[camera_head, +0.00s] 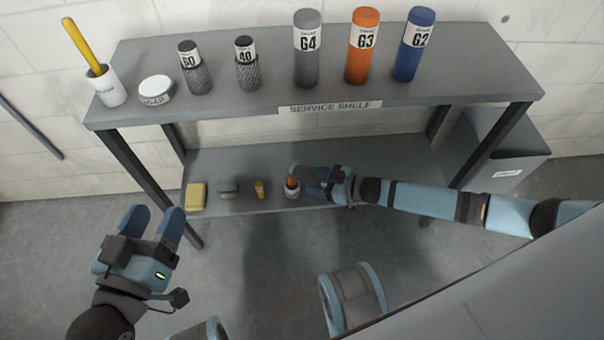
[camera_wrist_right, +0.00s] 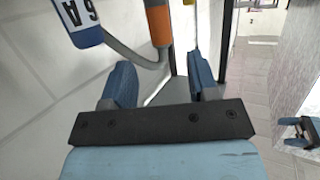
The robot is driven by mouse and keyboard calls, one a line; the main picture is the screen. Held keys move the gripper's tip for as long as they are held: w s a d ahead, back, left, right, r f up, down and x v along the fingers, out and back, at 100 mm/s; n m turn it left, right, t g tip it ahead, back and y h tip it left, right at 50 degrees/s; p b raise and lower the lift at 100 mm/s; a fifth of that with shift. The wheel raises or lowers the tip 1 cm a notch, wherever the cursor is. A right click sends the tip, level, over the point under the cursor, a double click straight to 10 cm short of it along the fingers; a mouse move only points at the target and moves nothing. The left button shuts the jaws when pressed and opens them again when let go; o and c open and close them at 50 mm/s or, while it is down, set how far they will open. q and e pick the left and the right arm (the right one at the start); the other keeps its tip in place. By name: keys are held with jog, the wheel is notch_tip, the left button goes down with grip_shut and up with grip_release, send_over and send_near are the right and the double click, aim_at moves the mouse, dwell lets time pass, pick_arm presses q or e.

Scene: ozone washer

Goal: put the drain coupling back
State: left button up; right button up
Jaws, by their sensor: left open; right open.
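A small fitting with an orange collar (camera_head: 292,181), which I take for the drain coupling, stands near the front edge of the lower shelf. A grey curved piece rises behind it. My right gripper (camera_head: 314,182) is open just right of the fitting, fingers pointing left. Its open fingers show in the wrist view (camera_wrist_right: 160,78) with nothing clamped; contact cannot be told. My left gripper (camera_head: 156,215) is open and empty, left, in front of the shelf.
The upper shelf (camera_head: 270,92) carries several labelled bottles. A grey bin (camera_head: 505,150) stands right.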

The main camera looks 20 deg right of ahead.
pick_arm(q)
notch_tip(320, 180, up, 2)
jog(key=shift+a+r+t+p, duration=0.15)
jog(key=shift+r+t+p, duration=0.1)
jog(key=shift+t+p, duration=0.25)
pick_arm(e)
jog(key=v, duration=0.5)
jog(key=shift+a, duration=0.1)
